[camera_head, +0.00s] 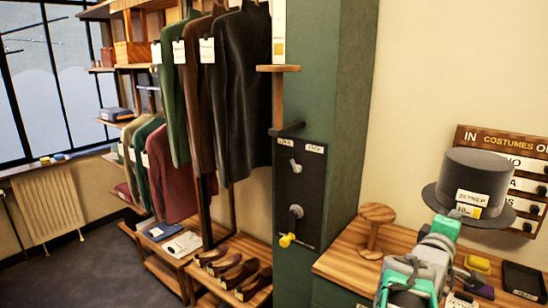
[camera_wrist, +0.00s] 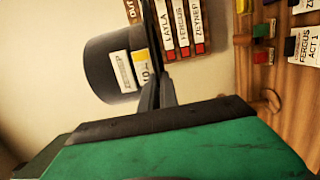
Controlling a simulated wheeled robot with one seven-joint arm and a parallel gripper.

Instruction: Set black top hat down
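The black top hat (camera_head: 478,172) is upright above the right end of the wooden table (camera_head: 340,265) in the head view. It carries a white name label and a yellow-marked tag. My gripper (camera_head: 447,217), grey and green, reaches up to the near brim. In the wrist view the hat (camera_wrist: 97,68) appears turned sideways, with the fingers of my gripper (camera_wrist: 156,88) closed on its brim. The fingertips are partly hidden by the hat in the head view. A round-topped wooden stand (camera_head: 376,213) stands empty on the table, left of the hat.
A dark tray (camera_head: 523,280) and small items, one yellow (camera_head: 478,264), lie on the table right of my arm. An "IN COSTUMES OUT" board (camera_head: 500,139) hangs behind the hat. A green pillar (camera_head: 335,110) rises left of the table. Table surface around the stand is clear.

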